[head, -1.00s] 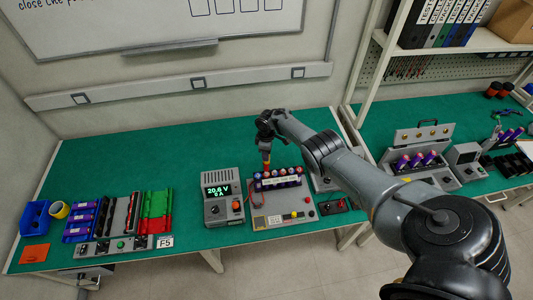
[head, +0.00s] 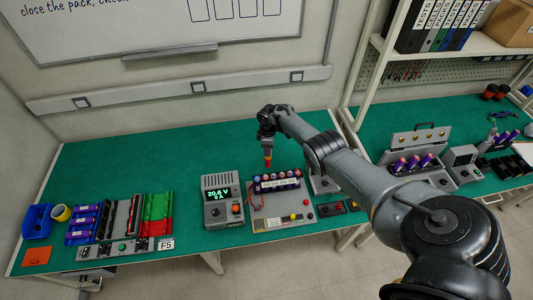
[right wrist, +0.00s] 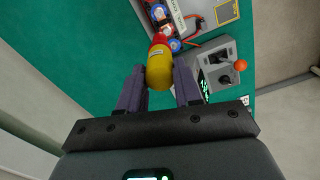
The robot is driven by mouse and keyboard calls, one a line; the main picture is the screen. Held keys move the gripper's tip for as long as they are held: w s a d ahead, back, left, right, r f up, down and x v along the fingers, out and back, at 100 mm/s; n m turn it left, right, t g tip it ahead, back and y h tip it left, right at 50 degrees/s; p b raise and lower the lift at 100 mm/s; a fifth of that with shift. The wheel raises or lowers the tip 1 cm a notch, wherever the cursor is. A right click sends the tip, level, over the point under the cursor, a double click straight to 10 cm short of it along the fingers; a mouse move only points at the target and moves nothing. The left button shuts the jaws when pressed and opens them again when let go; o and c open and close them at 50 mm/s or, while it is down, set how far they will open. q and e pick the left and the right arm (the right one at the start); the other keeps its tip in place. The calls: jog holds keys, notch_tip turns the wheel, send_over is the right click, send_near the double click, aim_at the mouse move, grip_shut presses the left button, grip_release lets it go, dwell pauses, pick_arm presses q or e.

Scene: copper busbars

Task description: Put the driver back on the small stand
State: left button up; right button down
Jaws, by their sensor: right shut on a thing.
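My right gripper (head: 267,147) is shut on the driver (head: 268,157), which has a yellow and red handle. The driver's tip is hidden. I cannot clearly make out the small stand; my right arm covers part of the bench right of the pack. My left gripper is not in view.
A grey power supply (head: 222,205) with a lit display stands left of the pack. Trays of cells and strips (head: 120,218) fill the left. The green bench (head: 150,165) behind them is clear.

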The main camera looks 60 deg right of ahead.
jog(key=s+d+r+m+b, duration=0.1)
jog(key=d+r+m+b, duration=0.1)
jog(key=d, duration=0.4)
jog(key=s+d+f+m+b, duration=0.2)
jog(key=s+d+f+b, duration=0.15)
jog(key=s, duration=0.45)
jog(key=s+d+f+m+b, duration=0.3)
jog(key=s+d+f, duration=0.15)
jog(key=s, duration=0.35)
jog(key=s+d+f+m+b, duration=0.2)
jog(key=s+f+b, duration=0.2)
jog(key=s, duration=0.7)
jog(key=s+d+f+m+b, duration=0.2)
jog(key=s+f+b, duration=0.2)
jog(key=s, duration=0.8)
jog(key=s+d+f+m+b, duration=0.2)
jog(key=s+f+b, duration=0.3)
jog(key=s, duration=0.6)
jog(key=shift+s+d+b, duration=0.35)
jog(key=shift+d+b, duration=0.2)
jog(key=shift+f, duration=0.1)
